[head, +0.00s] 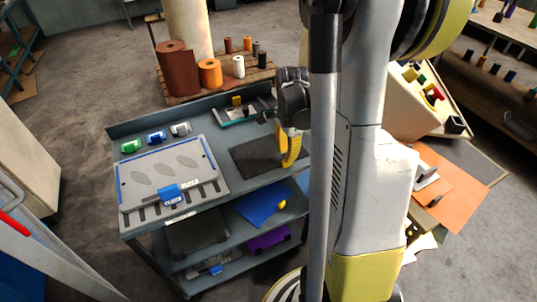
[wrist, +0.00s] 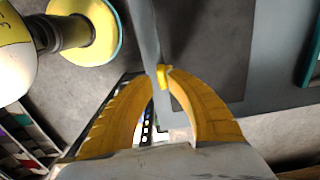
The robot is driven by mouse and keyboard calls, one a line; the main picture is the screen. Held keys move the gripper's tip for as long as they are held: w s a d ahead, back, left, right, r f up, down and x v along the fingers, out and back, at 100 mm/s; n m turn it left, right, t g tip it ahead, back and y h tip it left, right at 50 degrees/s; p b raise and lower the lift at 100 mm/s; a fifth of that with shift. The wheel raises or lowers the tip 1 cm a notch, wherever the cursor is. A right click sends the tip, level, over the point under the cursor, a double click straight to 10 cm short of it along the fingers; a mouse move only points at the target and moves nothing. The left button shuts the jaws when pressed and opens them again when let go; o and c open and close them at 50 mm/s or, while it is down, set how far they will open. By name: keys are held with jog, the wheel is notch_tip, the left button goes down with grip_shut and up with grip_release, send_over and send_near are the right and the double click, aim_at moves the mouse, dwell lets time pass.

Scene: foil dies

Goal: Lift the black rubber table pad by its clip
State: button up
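The black rubber table pad (head: 255,153) lies flat on the right part of the cart's top shelf, and its dark surface fills the upper middle of the wrist view (wrist: 205,45). My gripper (head: 288,164) points down at the pad's right edge and hides part of it. In the wrist view its yellow fingers (wrist: 162,76) arch together, their tips close to each other at the pad's corner. A small bright yellow clip (wrist: 163,78) sits between the tips, and they look closed on it. The clip is hidden in the head view.
Left of the pad lies a grey board (head: 160,178) with a blue clip (head: 172,193). Behind are several small coloured clips and a framed tray (head: 240,112). A blue pad (head: 259,205) with a yellow clip lies on the shelf below. Rolls stand on a pallet behind.

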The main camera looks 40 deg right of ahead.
aim_at(284, 161)
jog(key=f+b, duration=0.1)
jog(key=f, duration=0.1)
jog(key=f+b, duration=0.1)
jog(key=f, duration=0.2)
jog(key=shift+w+a, duration=0.15)
jog(key=shift+a, duration=0.05)
jog(key=shift+r, duration=0.15)
grip_shut()
